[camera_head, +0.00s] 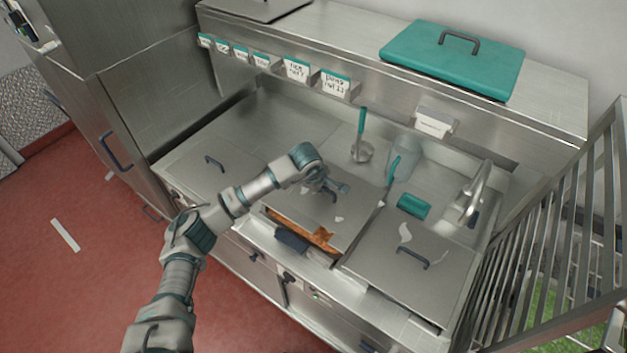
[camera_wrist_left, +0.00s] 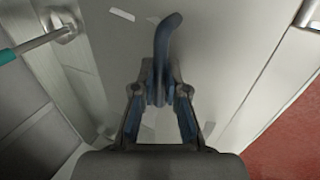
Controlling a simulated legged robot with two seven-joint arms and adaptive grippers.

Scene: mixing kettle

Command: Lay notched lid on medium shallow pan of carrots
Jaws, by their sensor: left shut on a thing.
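My left gripper (camera_head: 333,188) is shut on the dark handle of a flat grey metal lid (camera_head: 308,215) in the middle of the counter. The left wrist view shows the handle (camera_wrist_left: 166,38) between the fingertips (camera_wrist_left: 158,92), with the lid's pale plate (camera_wrist_left: 215,55) below. The lid lies over most of the pan of carrots (camera_head: 322,241); an orange strip shows along its front edge. I cannot tell whether the lid touches the pan rim all round. The notch is not clearly visible. My right gripper is not in view.
A ladle (camera_head: 362,150) and a clear container (camera_head: 403,162) stand behind the lid. A teal sponge (camera_head: 413,205) and tap (camera_head: 474,195) are to the right. Handled lids cover the left (camera_head: 190,165) and right (camera_head: 395,275) wells.

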